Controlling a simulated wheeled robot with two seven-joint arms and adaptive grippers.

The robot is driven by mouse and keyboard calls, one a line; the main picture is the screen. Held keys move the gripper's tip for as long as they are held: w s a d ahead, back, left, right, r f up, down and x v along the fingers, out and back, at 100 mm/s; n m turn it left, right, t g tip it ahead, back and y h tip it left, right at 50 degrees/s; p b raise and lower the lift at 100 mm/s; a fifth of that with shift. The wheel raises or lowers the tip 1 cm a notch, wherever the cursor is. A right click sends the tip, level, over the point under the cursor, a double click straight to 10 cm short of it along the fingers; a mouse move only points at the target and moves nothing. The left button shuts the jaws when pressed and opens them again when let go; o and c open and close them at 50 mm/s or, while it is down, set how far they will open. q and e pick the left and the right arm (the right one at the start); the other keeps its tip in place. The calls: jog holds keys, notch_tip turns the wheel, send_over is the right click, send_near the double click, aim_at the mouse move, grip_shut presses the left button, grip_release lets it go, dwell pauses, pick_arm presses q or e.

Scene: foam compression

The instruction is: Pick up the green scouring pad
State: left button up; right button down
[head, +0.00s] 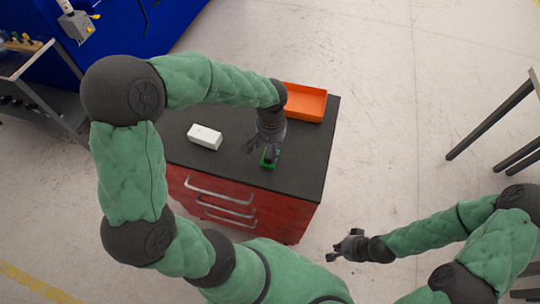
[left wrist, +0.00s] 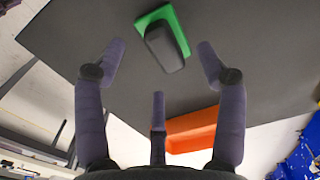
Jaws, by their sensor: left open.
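The green scouring pad (head: 265,165) lies on the dark top of a red drawer cabinet, near its front edge. In the left wrist view the pad (left wrist: 155,15) is a bright green slab with a dark grey block (left wrist: 166,49) on it, which covers much of it. My left gripper (head: 269,151) is over the pad in the head view and partly hides it. In the left wrist view its three fingers (left wrist: 160,62) are spread and empty, with the pad beyond the fingertips. My right gripper (head: 342,246) is right of the cabinet, away from the pad, with fingers apart and nothing visible between them.
An orange tray (head: 306,101) stands at the back right of the cabinet top (head: 230,172). A white box (head: 205,137) lies to the left of the pad. Dark table legs (head: 490,118) stand at the right; a grey shelf (head: 48,98) is at the far left.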

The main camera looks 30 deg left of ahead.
pick_arm(q)
jog(key=f, duration=0.3)
jog(key=f+b, duration=0.1)
jog(key=f, duration=0.1)
jog(key=shift+w+d, duration=0.1)
jog(key=shift+w, duration=0.2)
jog(key=c, duration=1.4)
jog(key=shift+o, duration=0.2)
jog(key=shift+r, duration=0.1)
jog(key=shift+r, duration=0.5)
notch_tip(320, 180, up, 2)
jog(key=shift+r+p, duration=0.1)
jog(key=shift+p, duration=0.25)
jog(key=s+d+r+p, duration=0.1)
jog(key=s+d+r, duration=0.1)
jog(key=s+r, duration=0.3)
jog(key=s+d+r+p, duration=0.1)
jog(key=s+d+r, duration=0.2)
jog(key=s, duration=0.5)
jog(key=shift+d+r+p, duration=0.25)
jog(key=shift+r+p, duration=0.1)
jog(key=shift+r, duration=0.5)
